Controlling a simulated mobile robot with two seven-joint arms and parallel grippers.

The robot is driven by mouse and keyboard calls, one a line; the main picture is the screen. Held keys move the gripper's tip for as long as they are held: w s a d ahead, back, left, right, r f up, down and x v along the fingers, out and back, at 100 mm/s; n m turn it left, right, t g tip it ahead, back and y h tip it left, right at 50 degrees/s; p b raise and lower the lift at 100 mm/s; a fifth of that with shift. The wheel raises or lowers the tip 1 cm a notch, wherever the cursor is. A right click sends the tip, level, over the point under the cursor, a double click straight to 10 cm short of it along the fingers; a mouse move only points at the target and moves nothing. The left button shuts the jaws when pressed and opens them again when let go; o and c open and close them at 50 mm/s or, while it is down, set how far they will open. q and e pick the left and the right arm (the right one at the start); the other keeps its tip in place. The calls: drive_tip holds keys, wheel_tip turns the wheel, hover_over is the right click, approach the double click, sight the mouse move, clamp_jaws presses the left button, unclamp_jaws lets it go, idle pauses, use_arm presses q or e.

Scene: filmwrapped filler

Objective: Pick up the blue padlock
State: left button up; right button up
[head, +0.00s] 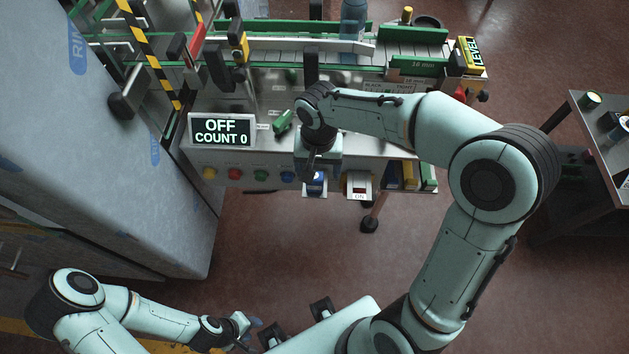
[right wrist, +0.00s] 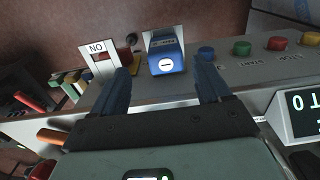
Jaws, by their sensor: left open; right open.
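The blue padlock (right wrist: 165,52) hangs on the front of the machine's control panel. In the right wrist view it shows a white round mark and lies just past the fingertips, centred between them. In the head view the padlock (head: 316,184) is partly hidden under my right arm's end. My right gripper (right wrist: 165,78) is open and empty, with one finger to each side of the padlock's line and apart from it. In the head view my left gripper (head: 252,328) is low at the left, open and far from the padlock.
Coloured push buttons (head: 261,175) line the panel beside the padlock. A counter display (head: 221,130) reads OFF, COUNT 0. A large grey cabinet (head: 80,150) stands left; a side table (head: 590,150) stands right. Floor in front is clear.

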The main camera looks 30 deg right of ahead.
sight(315, 179)
drive_tip(key=shift+w+a+f, duration=0.15)
drive_tip(key=shift+f, duration=1.35)
drive_tip(key=shift+w+a+f, duration=0.1)
drive_tip(key=shift+f, duration=1.4)
drive_tip(key=c, duration=1.3)
use_arm(q)
drive_tip(key=shift+f, duration=0.1)
use_arm(e)
drive_tip(key=shift+o, duration=0.2)
drive_tip(key=shift+r, duration=0.2)
